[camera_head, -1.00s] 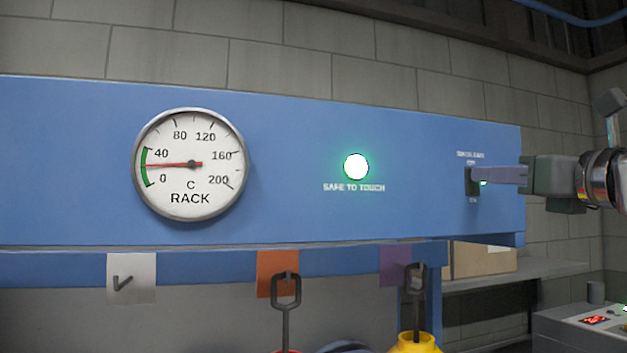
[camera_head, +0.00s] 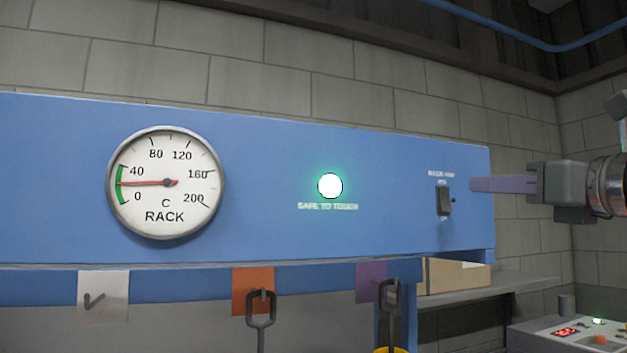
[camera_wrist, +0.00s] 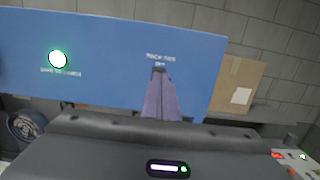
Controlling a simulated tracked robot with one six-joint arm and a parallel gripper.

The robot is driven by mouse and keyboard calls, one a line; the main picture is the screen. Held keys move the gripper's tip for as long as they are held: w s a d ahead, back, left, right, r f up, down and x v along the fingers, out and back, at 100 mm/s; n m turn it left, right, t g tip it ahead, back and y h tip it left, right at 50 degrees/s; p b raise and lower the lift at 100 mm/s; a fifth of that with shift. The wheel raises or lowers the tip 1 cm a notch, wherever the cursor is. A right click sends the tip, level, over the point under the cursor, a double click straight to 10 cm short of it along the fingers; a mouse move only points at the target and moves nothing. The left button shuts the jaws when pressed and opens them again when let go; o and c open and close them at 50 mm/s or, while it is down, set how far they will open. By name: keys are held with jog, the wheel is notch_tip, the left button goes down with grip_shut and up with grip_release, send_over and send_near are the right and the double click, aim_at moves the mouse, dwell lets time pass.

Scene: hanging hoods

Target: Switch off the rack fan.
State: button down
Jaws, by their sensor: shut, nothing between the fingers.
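The rack fan switch (camera_head: 443,201) is a dark rocker on the right end of the blue panel (camera_head: 270,140), with small blurred lettering above and below it. No green light shows at it. I cannot tell surely which way the rocker is tipped. My gripper (camera_head: 473,184) is shut and empty, its purple-grey fingers pointing left at the panel. The tips are just right of the switch and slightly above its middle, apart from it. In the wrist view the fingers (camera_wrist: 159,80) reach up under the fan lettering and mostly hide the switch.
A gauge (camera_head: 165,183) marked RACK reads roughly 25 to 30 C, in its green band. A lit lamp (camera_head: 330,186) is labelled SAFE TO TOUCH. Hooks with coloured tags hang below. A cardboard box (camera_head: 455,275) and a control box (camera_head: 570,335) stand at the right.

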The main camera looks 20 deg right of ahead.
jog(key=s+r, duration=0.1)
jog(key=s, duration=0.7)
jog(key=shift+d, duration=0.1)
dwell(0.4)
